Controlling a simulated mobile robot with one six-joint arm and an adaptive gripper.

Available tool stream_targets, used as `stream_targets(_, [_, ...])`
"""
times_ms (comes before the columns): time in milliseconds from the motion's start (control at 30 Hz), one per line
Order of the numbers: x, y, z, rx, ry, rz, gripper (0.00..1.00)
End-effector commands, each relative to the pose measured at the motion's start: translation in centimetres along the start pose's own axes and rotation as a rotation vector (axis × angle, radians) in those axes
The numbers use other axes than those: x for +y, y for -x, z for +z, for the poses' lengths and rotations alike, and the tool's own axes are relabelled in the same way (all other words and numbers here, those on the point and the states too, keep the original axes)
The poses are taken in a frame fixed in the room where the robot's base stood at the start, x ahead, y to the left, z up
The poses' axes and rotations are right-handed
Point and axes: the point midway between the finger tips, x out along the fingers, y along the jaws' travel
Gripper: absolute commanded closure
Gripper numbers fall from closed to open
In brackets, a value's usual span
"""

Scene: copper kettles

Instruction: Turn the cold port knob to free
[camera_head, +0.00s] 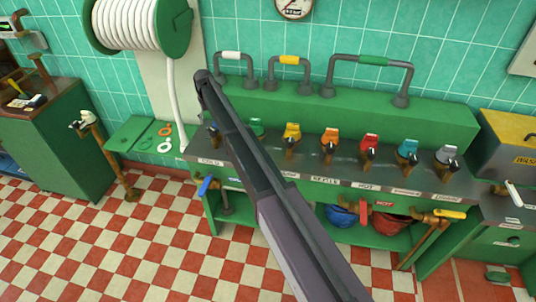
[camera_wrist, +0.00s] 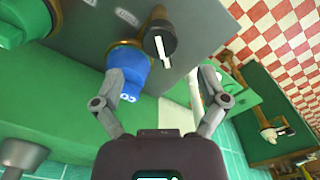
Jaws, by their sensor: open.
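The cold port knob (camera_wrist: 160,42) is a black round knob with a white pointer line, in the upper middle of the wrist view. It sits on the grey panel beside a blue port (camera_wrist: 128,60) with a partly readable label. The left finger overlaps the blue port in the picture; contact cannot be told. My arm hides the gripper in the head view.
A row of coloured ports with black knobs runs right, including yellow (camera_head: 292,131) and red (camera_head: 369,143). A blue-handled valve (camera_head: 206,185) is below the COLD label. A hose reel (camera_head: 140,24) hangs upper left. Checkered floor (camera_head: 100,225) is open in front.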

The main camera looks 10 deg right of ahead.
Motion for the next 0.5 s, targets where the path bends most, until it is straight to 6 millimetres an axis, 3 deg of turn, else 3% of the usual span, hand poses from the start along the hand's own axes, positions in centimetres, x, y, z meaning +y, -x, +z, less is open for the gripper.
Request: stream_targets(500, [0.0, 4.8, 0.0, 0.000, 0.000, 0.000, 0.07])
